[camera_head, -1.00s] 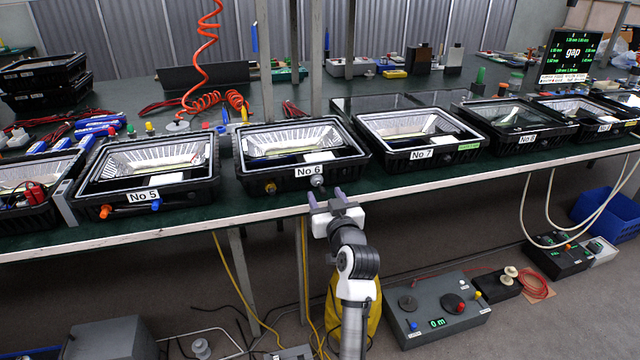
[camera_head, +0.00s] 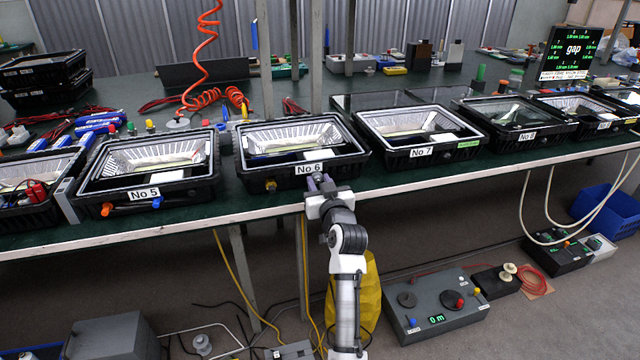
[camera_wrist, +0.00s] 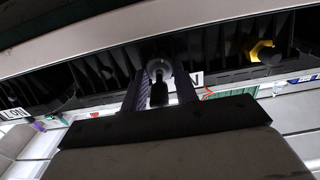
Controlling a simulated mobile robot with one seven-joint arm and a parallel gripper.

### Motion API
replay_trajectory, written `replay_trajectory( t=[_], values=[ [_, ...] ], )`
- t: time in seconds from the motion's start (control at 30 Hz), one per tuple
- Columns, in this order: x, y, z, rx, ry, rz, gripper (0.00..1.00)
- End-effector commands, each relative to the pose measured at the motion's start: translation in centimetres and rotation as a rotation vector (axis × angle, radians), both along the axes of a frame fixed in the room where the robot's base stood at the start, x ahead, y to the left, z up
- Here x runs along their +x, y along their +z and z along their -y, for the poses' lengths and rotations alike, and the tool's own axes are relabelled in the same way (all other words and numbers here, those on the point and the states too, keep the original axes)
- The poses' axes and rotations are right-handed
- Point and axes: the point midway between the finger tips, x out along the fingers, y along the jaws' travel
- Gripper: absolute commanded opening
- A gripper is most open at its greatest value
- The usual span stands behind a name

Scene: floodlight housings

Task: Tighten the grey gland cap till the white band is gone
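The grey gland cap (camera_wrist: 158,68) is on the front wall of the floodlight housing No 6 (camera_head: 345,166). In the wrist view it sits between the two purple-grey fingers of my gripper (camera_wrist: 157,80). The fingers appear to press on its two sides, so my gripper looks shut on it. In the head view my gripper (camera_head: 319,184) reaches up to the housing just under the No 6 label and mostly hides the cap. No white band can be made out at the cap.
A yellow gland cap (camera_head: 270,185) is left of my gripper on the same housing; it also shows in the wrist view (camera_wrist: 262,50). Housings No 5 (camera_head: 205,190) and No 7 (camera_head: 390,158) stand on either side. A gap display (camera_head: 572,52) stands at the back right.

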Motion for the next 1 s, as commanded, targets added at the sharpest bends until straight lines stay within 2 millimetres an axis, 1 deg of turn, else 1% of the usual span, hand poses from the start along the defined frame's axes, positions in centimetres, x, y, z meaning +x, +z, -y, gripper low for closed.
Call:
replay_trajectory(
  t=[0.07, 0.27, 0.47, 0.67, 1.0],
  values=[
    [-0.01, 0.0, 0.0, 0.0, 0.0, 0.0, 0.06],
    [-0.01, 0.03, -0.02, 0.016, 0.0, -0.003, 0.06],
    [0.01, 0.1, -0.06, 0.088, 0.002, -0.019, 0.06],
    [0.02, 0.21, -0.01, 0.232, 0.001, -0.049, 0.06],
    [0.04, 0.24, 0.04, 0.545, 0.001, -0.116, 0.06]
  ],
)
